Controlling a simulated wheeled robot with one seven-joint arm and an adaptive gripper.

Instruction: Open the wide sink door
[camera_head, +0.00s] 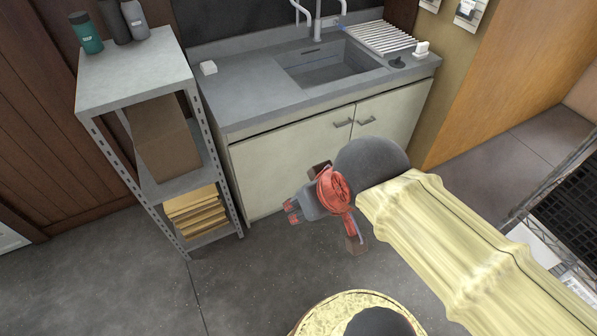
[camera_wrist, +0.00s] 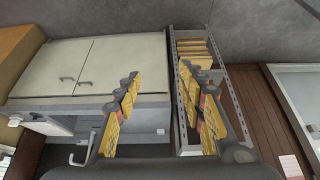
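The wide sink door (camera_head: 275,165) is the cream left-hand door under the sink in the head view, and it is closed. Its handle (camera_head: 343,123) is a small grey bar at its upper right corner. In the wrist view, which is upside down, the wide door (camera_wrist: 122,62) is on the right and its handle (camera_wrist: 85,83) is near the seam. My gripper (camera_head: 291,211) is in front of the cabinet, apart from the door and below and left of the handle in the head view. In the wrist view my gripper (camera_wrist: 159,75) has its yellow fingers spread with nothing between them.
The narrower door (camera_head: 388,118) beside it is also closed, with its own handle (camera_head: 367,121). A metal shelf (camera_head: 142,80) with bottles and boxes stands close left of the cabinet. The grey counter (camera_head: 245,95) overhangs the doors. Open floor (camera_head: 110,270) lies in front.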

